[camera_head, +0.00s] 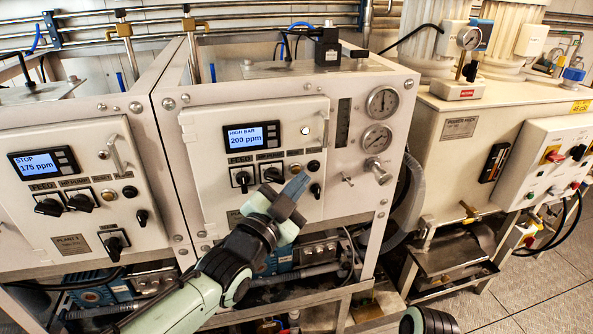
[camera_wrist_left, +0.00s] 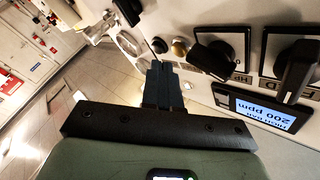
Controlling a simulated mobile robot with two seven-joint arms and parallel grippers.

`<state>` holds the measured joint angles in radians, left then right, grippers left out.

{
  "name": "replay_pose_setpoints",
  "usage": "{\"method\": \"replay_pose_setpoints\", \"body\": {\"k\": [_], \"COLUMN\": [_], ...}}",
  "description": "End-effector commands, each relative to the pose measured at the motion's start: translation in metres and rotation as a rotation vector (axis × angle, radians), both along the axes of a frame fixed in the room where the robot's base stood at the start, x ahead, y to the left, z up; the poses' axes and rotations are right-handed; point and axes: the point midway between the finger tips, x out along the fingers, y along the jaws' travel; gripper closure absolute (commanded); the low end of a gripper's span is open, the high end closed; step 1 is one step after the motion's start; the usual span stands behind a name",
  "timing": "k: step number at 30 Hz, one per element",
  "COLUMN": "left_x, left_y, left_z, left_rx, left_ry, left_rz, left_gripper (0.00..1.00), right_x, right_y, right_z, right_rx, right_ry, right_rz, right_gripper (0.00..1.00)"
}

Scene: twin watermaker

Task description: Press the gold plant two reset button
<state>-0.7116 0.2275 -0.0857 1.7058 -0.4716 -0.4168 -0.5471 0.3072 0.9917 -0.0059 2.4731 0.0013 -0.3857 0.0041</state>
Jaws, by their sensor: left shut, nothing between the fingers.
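The plant two panel (camera_head: 225,145) is the white door in the middle of the head view, with a blue display (camera_head: 253,136) reading HIGH BAR 200 ppm. Its gold button (camera_head: 296,168) sits right of two black knobs. My left gripper (camera_head: 299,181) is shut and empty, its fingertips close below the gold button in the head view. In the left wrist view the gold button (camera_wrist_left: 180,47) shows just beyond and right of the closed fingertips (camera_wrist_left: 160,66). Touch between them cannot be told.
The plant one panel (camera_head: 75,228) with similar knobs stands at the left. Black knobs (camera_head: 242,180) and a lower-right switch (camera_head: 316,190) crowd the button. Gauges (camera_head: 382,102) and a protruding valve (camera_head: 376,170) stand to the right. Open floor (camera_head: 540,290) lies at the lower right.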

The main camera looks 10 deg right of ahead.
Motion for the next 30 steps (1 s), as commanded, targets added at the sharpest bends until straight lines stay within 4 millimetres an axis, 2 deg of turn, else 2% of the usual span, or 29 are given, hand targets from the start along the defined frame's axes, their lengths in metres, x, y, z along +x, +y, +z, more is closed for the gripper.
{"method": "replay_pose_setpoints", "body": {"k": [10,30], "left_x": [0.008,0.012], "left_y": [0.000,0.000], "left_z": [0.000,0.000], "left_rx": [0.000,0.000], "left_ry": [0.000,0.000], "left_rz": [0.000,0.000], "left_gripper": [1.00,1.00], "right_x": [0.001,0.002], "right_y": [0.000,0.000], "right_z": [0.003,0.005], "right_rx": [0.000,0.000], "right_ry": [-0.001,-0.002], "right_rz": [0.001,0.000], "right_gripper": [0.38,0.38]}}
